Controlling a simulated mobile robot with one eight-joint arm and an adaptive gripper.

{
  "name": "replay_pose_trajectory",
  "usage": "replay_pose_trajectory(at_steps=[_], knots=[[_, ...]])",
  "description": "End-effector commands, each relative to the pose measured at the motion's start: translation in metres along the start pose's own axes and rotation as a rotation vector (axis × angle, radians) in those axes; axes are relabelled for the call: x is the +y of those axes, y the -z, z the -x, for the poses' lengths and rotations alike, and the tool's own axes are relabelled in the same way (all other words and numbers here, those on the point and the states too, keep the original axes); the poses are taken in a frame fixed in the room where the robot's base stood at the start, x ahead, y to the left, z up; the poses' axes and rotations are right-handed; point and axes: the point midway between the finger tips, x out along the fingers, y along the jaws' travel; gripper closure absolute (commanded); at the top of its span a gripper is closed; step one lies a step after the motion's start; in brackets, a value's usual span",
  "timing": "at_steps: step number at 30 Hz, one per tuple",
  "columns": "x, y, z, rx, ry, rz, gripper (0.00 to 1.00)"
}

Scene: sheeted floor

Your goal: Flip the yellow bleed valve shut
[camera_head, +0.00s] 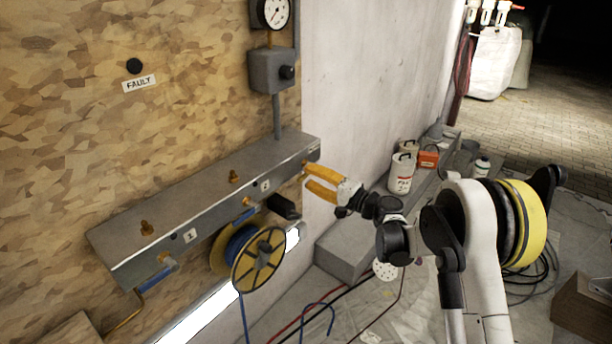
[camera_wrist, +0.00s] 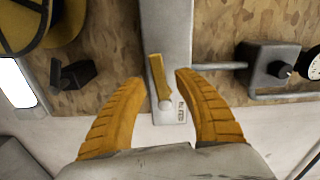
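The yellow bleed valve lever (camera_wrist: 160,78) shows in the wrist view at the end of the grey manifold bar (camera_wrist: 166,35). It points up the picture along the bar, tilted slightly left, above a small label that seems to read BLEED (camera_wrist: 181,110). My gripper (camera_wrist: 161,79) is open, its ribbed yellow fingers on either side of the lever, with visible gaps and no clear contact. In the head view my gripper (camera_head: 305,175) is at the right end of the manifold (camera_head: 205,205); the lever is hard to make out behind the fingers there.
Blue-handled valves (camera_head: 155,278) and a yellow hose reel (camera_head: 258,260) are along the manifold's front. A grey box (camera_head: 272,70) and gauge (camera_head: 273,12) are above it. White containers (camera_head: 401,173) stand on a ledge behind my gripper. Cables lie on the sheeted floor.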

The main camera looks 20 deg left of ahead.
Motion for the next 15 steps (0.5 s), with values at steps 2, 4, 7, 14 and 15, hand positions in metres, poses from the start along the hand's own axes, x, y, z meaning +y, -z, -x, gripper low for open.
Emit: replay_pose_trajectory(at_steps=[2,4,7,14,15], knots=[[0.0,0.001,0.018,0.003,0.0,0.0,0.62],[0.0,0.001,0.034,0.002,0.0,0.0,0.62],[0.0,0.001,0.057,0.002,0.0,0.001,0.62],[0.0,0.0,0.093,0.001,0.001,0.001,0.62],[0.0,0.0,0.096,0.0,0.001,0.001,0.62]])
